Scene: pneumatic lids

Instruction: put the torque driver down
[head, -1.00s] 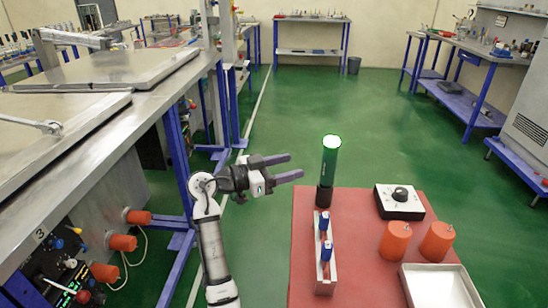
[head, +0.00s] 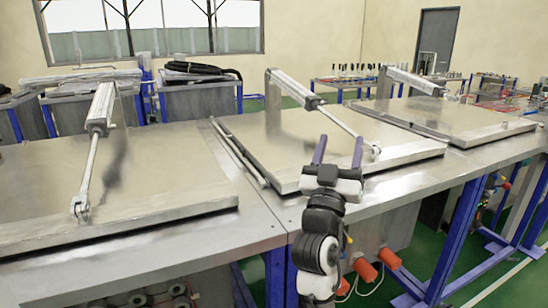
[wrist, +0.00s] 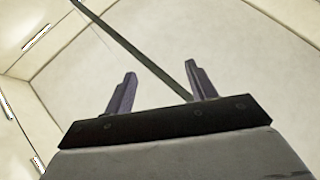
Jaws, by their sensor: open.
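My gripper (head: 339,148) is open, its two purple-grey fingers pointing up and away in front of a metal lid (head: 290,130) on the bench. Nothing shows between the fingers. The wrist view also shows the open, empty gripper (wrist: 160,70), with pale walls and ceiling beyond. No torque driver shows in either view now.
A long metal bench (head: 150,262) crosses the view. It carries wide lids, including one at left (head: 150,195), with pneumatic cylinders (head: 100,110). Orange plugs (head: 364,268) hang below its front edge.

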